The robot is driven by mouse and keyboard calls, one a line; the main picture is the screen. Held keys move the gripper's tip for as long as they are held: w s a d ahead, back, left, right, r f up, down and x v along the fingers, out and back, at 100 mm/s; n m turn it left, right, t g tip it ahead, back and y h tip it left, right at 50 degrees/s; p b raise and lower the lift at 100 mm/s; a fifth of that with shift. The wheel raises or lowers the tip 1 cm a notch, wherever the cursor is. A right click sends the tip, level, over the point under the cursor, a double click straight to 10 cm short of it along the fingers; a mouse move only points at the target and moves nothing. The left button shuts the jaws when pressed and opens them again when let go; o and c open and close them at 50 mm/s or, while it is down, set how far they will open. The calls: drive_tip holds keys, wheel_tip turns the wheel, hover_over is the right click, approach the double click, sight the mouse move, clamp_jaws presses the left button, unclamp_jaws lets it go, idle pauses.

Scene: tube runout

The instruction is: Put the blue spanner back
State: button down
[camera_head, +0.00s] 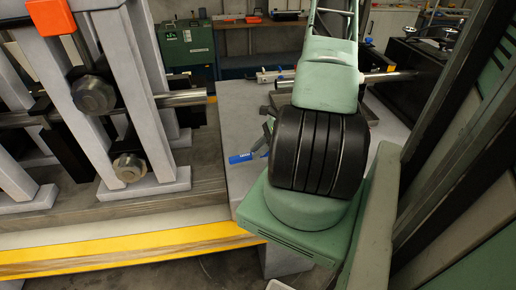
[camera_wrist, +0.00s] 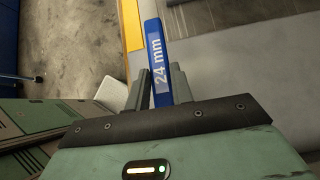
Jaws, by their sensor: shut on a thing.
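The blue spanner (camera_wrist: 158,62) is marked "24 mm" and points up and away between the fingers of my gripper (camera_wrist: 162,84) in the wrist view. The gripper is shut on it. In the head view the blue end of the spanner (camera_head: 240,157) sticks out to the left of my arm, over the grey surface. My gripper (camera_head: 267,133) is mostly hidden behind my dark ribbed arm link there. I cannot tell whether the spanner touches the surface.
A grey bench top (camera_head: 238,110) lies behind and left of my arm. A dark tray (camera_head: 372,112) is partly hidden behind my arm, with a metal bar above it. At left stands a machine with light grey uprights (camera_head: 120,90) and a yellow front edge (camera_head: 130,247). A green case (camera_head: 188,46) stands at the back.

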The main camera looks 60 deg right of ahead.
drive_tip(key=shift+b, duration=0.3)
drive_tip(key=shift+s+f, duration=0.1)
drive_tip(key=shift+f, duration=0.1)
wheel_tip(320, 180, down, 6)
drive_tip(key=b, duration=0.6)
drive_tip(key=shift+f, duration=0.25)
drive_tip(key=shift+f+b, duration=1.05)
drive_tip(key=shift+b, duration=0.2)
drive_tip(key=c, duration=0.7)
unclamp_jaws()
drive_tip(key=shift+o, duration=0.2)
drive_tip(key=shift+r, duration=0.15)
